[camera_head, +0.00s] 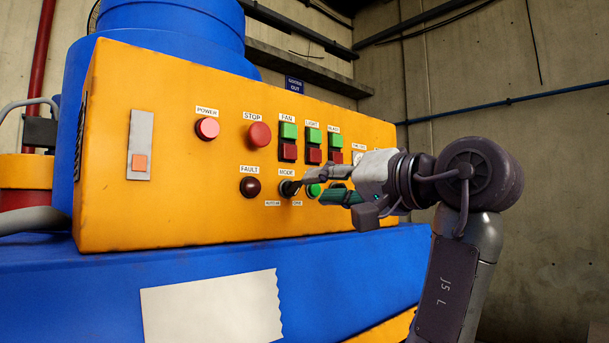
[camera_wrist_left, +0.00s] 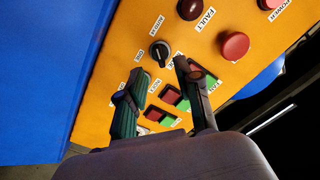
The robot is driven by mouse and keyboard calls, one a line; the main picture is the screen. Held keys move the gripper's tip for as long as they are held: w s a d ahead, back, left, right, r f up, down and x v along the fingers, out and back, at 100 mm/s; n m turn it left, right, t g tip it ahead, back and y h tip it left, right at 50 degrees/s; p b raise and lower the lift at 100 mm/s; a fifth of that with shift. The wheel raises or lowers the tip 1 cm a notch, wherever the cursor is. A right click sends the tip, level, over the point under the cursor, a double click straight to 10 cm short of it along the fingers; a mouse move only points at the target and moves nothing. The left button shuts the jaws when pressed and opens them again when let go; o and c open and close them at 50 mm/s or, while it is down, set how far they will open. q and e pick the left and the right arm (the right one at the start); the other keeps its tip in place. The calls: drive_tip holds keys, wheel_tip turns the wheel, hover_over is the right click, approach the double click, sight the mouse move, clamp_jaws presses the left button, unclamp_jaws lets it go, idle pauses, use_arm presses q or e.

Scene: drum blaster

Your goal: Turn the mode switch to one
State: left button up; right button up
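The mode switch (camera_head: 289,188) is a small black knob with a light ring on the yellow control panel (camera_head: 210,215), under the MODE label. The AUTO label sits below left of it and the ONE label below right. In the left wrist view the switch (camera_wrist_left: 160,51) shows whole, just beyond my fingertips. Which label it points to is too small to tell. My left gripper (camera_head: 314,184) is in front of the panel, close to the switch. In the wrist view its two fingers (camera_wrist_left: 160,66) are apart, with nothing between them. My right gripper is not in view.
A green button (camera_head: 313,190) is close beside my fingers. A dark red FAULT lamp (camera_head: 250,187) is left of the switch, and a red STOP button (camera_head: 259,135) is above. Several green and red button pairs line the upper panel. A blue ledge (camera_head: 100,280) lies below.

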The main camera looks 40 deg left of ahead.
sight(299, 188)
use_arm(q)
drive_tip(key=a+p, duration=0.1)
drive_tip(key=a, duration=0.3)
drive_tip(key=shift+w+a, duration=0.15)
drive_tip(key=shift+a, duration=0.05)
drive_tip(key=shift+w+a, duration=0.1)
drive_tip(key=shift+a, duration=0.15)
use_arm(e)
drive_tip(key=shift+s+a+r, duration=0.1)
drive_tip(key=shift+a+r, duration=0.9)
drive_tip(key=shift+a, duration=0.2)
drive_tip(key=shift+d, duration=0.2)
use_arm(q)
clamp_jaws()
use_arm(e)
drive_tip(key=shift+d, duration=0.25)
